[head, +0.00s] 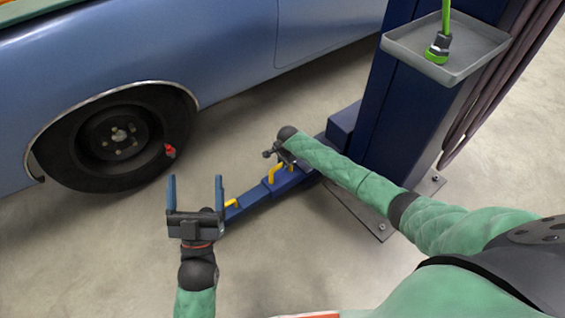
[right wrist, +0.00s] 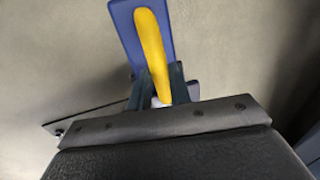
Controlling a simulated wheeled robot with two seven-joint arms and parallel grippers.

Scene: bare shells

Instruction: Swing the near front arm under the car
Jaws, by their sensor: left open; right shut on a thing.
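The blue lift arm (head: 254,198) runs from the foot of the blue post toward the lower left, low over the open floor beside the car. Two yellow handles stand on it; one (head: 275,174) is near the post, the other (head: 232,203) nearer its outer end. My right gripper (head: 279,156) is shut on the handle nearer the post. In the right wrist view this yellow handle (right wrist: 151,40) rises between the fingers over the blue arm. My left gripper (head: 196,194) is open and empty, its fingers up, hiding the arm's outer end. The light blue car (head: 230,50) stands behind.
The car's black wheel (head: 118,137) is at the left, beyond my left gripper. The blue post (head: 400,110) carries a grey tray (head: 460,70) with a green-hosed fitting (head: 438,47). Dark hoses (head: 505,75) hang at its right. Floor between arm and car is clear.

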